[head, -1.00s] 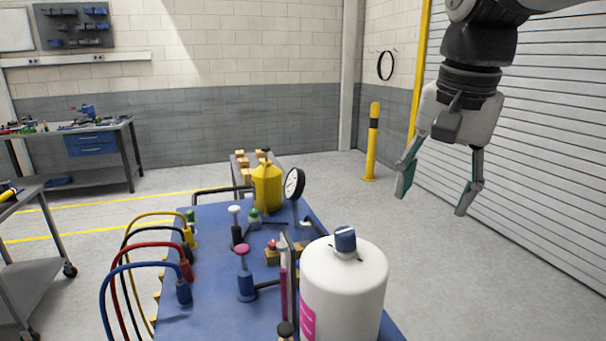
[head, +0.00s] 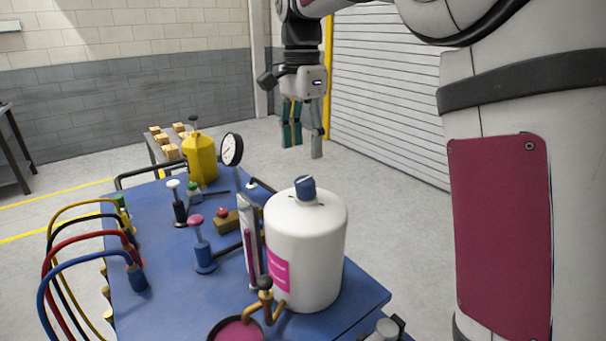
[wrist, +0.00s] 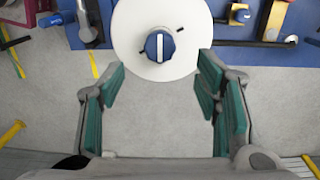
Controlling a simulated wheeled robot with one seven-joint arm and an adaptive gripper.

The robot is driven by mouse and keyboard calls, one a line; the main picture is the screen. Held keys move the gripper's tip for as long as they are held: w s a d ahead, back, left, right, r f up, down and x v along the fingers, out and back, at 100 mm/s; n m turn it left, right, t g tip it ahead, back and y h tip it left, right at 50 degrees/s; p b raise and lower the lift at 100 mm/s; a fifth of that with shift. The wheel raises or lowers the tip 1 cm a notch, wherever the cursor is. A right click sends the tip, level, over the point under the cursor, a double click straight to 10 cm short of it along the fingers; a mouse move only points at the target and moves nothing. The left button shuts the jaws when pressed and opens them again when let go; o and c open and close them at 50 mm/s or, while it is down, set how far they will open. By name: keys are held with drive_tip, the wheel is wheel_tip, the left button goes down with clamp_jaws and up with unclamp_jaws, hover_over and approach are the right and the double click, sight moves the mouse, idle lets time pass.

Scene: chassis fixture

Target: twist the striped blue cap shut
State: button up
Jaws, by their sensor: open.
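The striped blue cap (head: 305,188) sits on top of the white bottle (head: 308,240), which stands on the blue table at its right side. In the wrist view the cap (wrist: 159,46) shows from above with one white stripe running nearly up and down, and small dark marks lie on the bottle top (wrist: 135,30) beside it. My gripper (head: 303,150) is open and empty, pointing down, behind and above the bottle in the head view. In the wrist view my gripper (wrist: 158,95) has its fingers apart, with the cap beyond them, lined up between them and not touched.
The blue table (head: 165,230) also bears a yellow jug (head: 200,158), a round gauge (head: 232,149), plungers and coloured hoses on the left. An upright metal strip (head: 247,240) stands close beside the bottle. Floor right of the table is clear.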

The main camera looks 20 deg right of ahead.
sight(305, 179)
drive_tip(key=f, duration=0.6)
drive_tip(key=f+p, duration=0.1)
drive_tip(key=f, duration=0.2)
drive_tip(key=shift+s+d+f, duration=0.1)
drive_tip(key=shift+s+f, duration=0.1)
drive_tip(key=shift+s, duration=0.05)
clamp_jaws()
drive_tip(key=shift+m+p, duration=0.3)
drive_tip(key=shift+m, duration=1.7)
drive_tip(key=shift+m+p, duration=0.35)
drive_tip(key=shift+m, duration=1.65)
drive_tip(key=shift+f+m+p, duration=0.15)
drive_tip(key=shift+m+p, duration=0.6)
drive_tip(key=shift+m, duration=1.15)
